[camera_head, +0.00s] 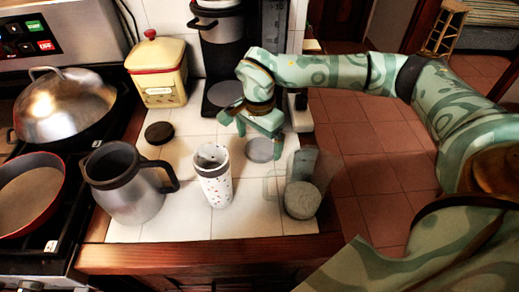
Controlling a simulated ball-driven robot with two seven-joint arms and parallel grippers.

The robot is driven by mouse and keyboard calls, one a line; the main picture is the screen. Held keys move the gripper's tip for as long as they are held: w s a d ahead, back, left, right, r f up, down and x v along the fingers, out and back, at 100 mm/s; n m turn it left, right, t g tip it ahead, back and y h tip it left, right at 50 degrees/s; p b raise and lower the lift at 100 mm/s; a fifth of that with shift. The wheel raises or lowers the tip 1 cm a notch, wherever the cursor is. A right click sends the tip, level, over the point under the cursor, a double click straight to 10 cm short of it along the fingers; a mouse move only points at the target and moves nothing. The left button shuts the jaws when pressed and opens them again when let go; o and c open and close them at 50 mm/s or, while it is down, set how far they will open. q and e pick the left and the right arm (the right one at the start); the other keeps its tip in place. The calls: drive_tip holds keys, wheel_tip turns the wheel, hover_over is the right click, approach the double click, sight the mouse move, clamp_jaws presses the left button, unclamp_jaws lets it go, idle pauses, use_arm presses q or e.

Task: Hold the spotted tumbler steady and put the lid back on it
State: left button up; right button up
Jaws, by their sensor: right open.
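The spotted tumbler (214,187) stands upright on the white tiled counter, white with small dark and coloured spots. Its top is open and I see into it. A grey round disc (263,150) lies flat on the tiles behind and right of the tumbler. A black round disc (159,132) lies behind and left of it. I cannot tell for certain which disc is the tumbler's lid. My right gripper (259,137) is open and empty, pointing down just above the grey disc, apart from the tumbler. My left gripper is not in view.
A steel carafe (134,200) stands left of the tumbler, its handle towards it. A clear jug (301,198) stands at the right near the counter's edge. A yellow canister (158,80) and a coffee machine (221,50) stand behind. A stove with a pan (27,194) and wok is left.

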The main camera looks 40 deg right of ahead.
sight(259, 149)
wheel_tip(259, 149, down, 2)
drive_tip(key=shift+f, duration=0.1)
drive_tip(key=c, duration=1.1)
drive_tip(key=shift+o, duration=0.2)
wheel_tip(259, 149, up, 10)
drive_tip(key=p, duration=0.3)
